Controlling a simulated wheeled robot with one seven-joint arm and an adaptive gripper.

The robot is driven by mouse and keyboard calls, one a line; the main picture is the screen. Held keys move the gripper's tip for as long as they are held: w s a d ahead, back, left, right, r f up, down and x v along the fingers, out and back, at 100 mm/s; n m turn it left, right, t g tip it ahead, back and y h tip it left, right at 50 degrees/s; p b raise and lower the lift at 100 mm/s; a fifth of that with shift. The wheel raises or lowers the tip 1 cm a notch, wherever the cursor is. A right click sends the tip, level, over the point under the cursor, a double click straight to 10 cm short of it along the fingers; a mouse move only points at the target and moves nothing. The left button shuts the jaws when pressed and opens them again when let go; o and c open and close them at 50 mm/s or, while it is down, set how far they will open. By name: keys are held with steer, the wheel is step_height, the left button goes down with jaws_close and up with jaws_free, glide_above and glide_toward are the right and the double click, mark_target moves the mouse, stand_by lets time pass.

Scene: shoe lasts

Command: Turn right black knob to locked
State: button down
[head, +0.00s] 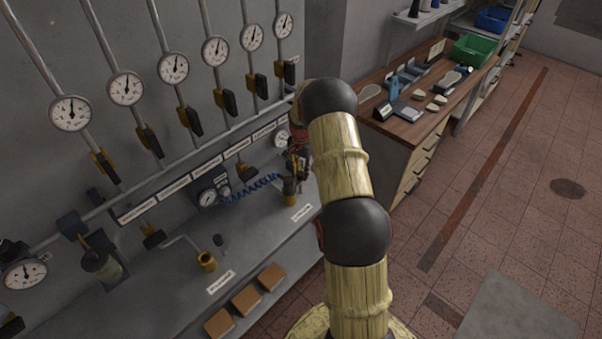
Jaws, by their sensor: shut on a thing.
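The right black knob (289,186) sits on a brass fitting (290,199) on the grey bench, behind a small white label. My gripper (297,168) is over it, reaching down from the arm, with its jaws shut on the knob. The jaws are small and partly hidden by my arm, so the knob's exact turn angle cannot be read. At the left, a second brass fitting (207,261) stands on the bench with a small dark knob (218,240) beside it and a grey bent rod behind.
Pressure gauges (174,67) and black-handled valves (192,120) line the wall pipes. A wooden workbench (405,130) with tools stands right; floor beyond is open.

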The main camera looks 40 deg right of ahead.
mark_target(301, 172)
steer(key=shift+w, duration=0.1)
steer(key=c, duration=1.8)
jaws_free()
step_height(301, 172, up, 12)
